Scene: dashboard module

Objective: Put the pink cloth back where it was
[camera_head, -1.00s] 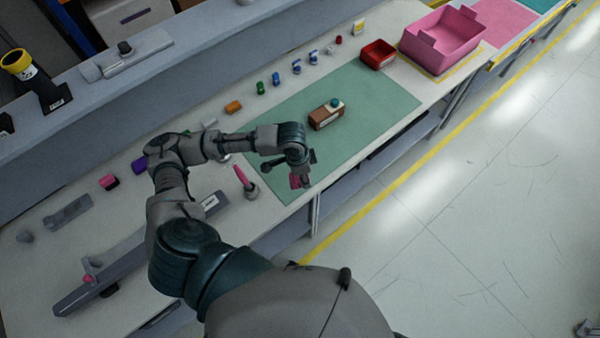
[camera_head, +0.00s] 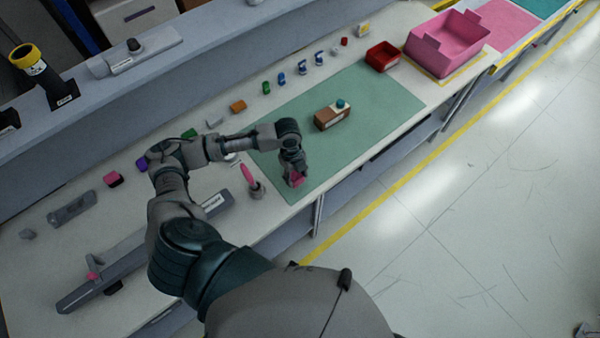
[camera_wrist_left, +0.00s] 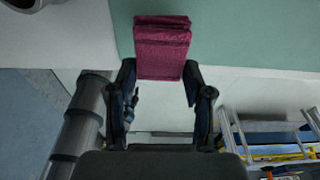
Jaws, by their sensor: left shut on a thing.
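The pink cloth (camera_head: 297,181) is a small folded square, deep pink in the left wrist view (camera_wrist_left: 162,48). My left gripper (camera_head: 293,172) is shut on it, with a finger at each side of the cloth's near end in the left wrist view (camera_wrist_left: 160,74). The cloth is near the front edge of the green mat (camera_head: 385,105); I cannot tell whether it touches the mat. My right gripper is not in view.
A brown block (camera_head: 332,118) with a teal knob lies on the mat. Small coloured parts line the back. A red tray (camera_head: 382,57) and a pink bin (camera_head: 447,45) stand far right.

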